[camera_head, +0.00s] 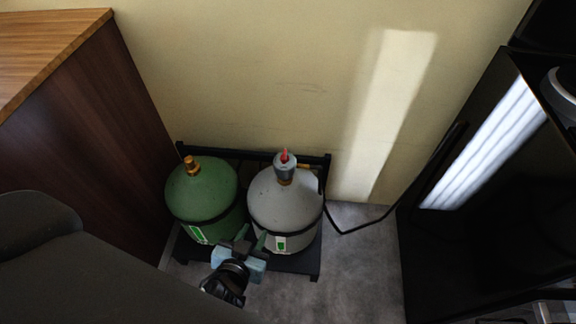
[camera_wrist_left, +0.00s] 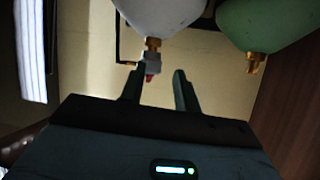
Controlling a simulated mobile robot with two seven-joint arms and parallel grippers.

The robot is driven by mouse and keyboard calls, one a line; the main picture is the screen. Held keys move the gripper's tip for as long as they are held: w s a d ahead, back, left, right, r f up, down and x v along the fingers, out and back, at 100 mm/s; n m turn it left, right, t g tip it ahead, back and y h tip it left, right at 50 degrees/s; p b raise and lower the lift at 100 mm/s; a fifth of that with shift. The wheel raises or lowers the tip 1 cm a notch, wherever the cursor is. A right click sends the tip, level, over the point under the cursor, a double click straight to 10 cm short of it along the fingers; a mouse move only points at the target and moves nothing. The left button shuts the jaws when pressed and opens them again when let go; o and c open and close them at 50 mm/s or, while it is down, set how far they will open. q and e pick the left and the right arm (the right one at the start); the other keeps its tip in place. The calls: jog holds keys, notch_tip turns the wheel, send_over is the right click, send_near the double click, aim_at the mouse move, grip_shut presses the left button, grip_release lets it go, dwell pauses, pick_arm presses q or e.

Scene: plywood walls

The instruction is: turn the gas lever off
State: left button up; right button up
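The red gas lever (camera_head: 285,155) sits on top of the grey regulator (camera_head: 286,171) on the grey gas bottle (camera_head: 283,212). In the left wrist view, which is upside down, the red lever (camera_wrist_left: 149,78) shows between the finger lines, closer to one finger. My left gripper (camera_head: 251,236) is low in front of the grey bottle, below the height of the lever in the picture. My right gripper is out of view.
A green gas bottle (camera_head: 204,194) with a brass valve stands left of the grey one. Both are on a black rack (camera_head: 300,262). A dark wooden cabinet (camera_head: 90,130) is at the left, a black appliance (camera_head: 470,235) at the right. A black hose runs along the wall.

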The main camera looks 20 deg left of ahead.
aim_at(284, 162)
pick_arm(q)
jog(key=w+t+y+b, duration=0.1)
jog(key=w+b, duration=0.2)
jog(key=w, duration=0.2)
jog(key=w+r+n+t+y+b, duration=0.1)
jog(key=w+t+b, duration=0.1)
jog(key=w+b, duration=0.2)
jog(key=w+d+r+n+t+y+b, duration=0.1)
jog(key=w+b, duration=0.3)
jog(key=w, duration=0.2)
jog(key=shift+r, duration=0.1)
jog(key=shift+w+r+n+t, duration=0.15)
jog(key=shift+w+n+t, duration=0.05)
jog(key=shift+n+t, duration=0.1)
jog(key=shift+r, duration=0.2)
jog(key=shift+w, duration=0.1)
